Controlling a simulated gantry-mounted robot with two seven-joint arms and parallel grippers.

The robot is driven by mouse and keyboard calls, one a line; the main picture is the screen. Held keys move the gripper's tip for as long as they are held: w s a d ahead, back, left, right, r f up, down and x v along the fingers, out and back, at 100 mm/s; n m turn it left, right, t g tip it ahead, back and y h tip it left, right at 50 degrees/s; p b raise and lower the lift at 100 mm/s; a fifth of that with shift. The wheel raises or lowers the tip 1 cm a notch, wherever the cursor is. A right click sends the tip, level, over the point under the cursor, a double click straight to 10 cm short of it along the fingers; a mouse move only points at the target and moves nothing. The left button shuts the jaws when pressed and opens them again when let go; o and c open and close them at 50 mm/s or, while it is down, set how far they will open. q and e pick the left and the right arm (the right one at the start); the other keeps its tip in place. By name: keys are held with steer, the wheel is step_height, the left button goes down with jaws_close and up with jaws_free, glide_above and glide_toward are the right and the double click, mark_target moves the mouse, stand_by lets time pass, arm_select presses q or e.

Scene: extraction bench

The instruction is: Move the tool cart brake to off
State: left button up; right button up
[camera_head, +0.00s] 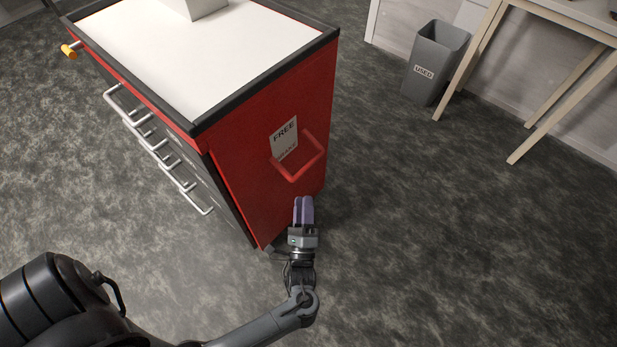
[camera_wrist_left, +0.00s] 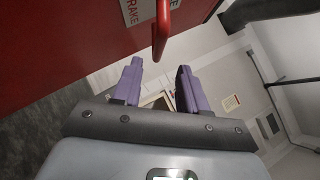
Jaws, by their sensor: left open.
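The red tool cart (camera_head: 240,190) stands with its side panel facing me. On that panel a red U-shaped bar (camera_head: 307,168) sticks out, in front of a pale label (camera_head: 284,135) reading FREE above and BRAKE below. My left gripper (camera_head: 304,203) is open and empty, just below the bar in the head view. In the left wrist view, the two purple fingers (camera_wrist_left: 159,68) stand apart and the bar's end (camera_wrist_left: 161,40) shows beyond the gap between their tips. I cannot tell whether they touch. My right gripper is not in view.
The cart's white top (camera_head: 215,60) carries a pale box (camera_head: 195,6). Silver drawer handles (camera_head: 160,150) and an orange knob (camera_head: 69,51) stick out on its left. A grey USED bin (camera_head: 432,65) and a wooden-legged table (camera_head: 545,20) stand back right. Floor on the right is clear.

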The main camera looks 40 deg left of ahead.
mark_target(308, 165)
arm_select(q)
steer(key=shift+n+y, duration=0.3)
steer(key=x, duration=0.3)
steer(key=b+x, duration=0.1)
steer(key=x, duration=0.2)
steer(key=w+x, duration=0.1)
steer(key=x, duration=0.2)
steer(key=shift+w+f+b, duration=0.2)
steer(key=shift+b, duration=0.2)
steer(key=shift+x, duration=0.8)
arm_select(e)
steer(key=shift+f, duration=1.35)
arm_select(q)
steer(key=shift+c, duration=0.4)
jaws_close()
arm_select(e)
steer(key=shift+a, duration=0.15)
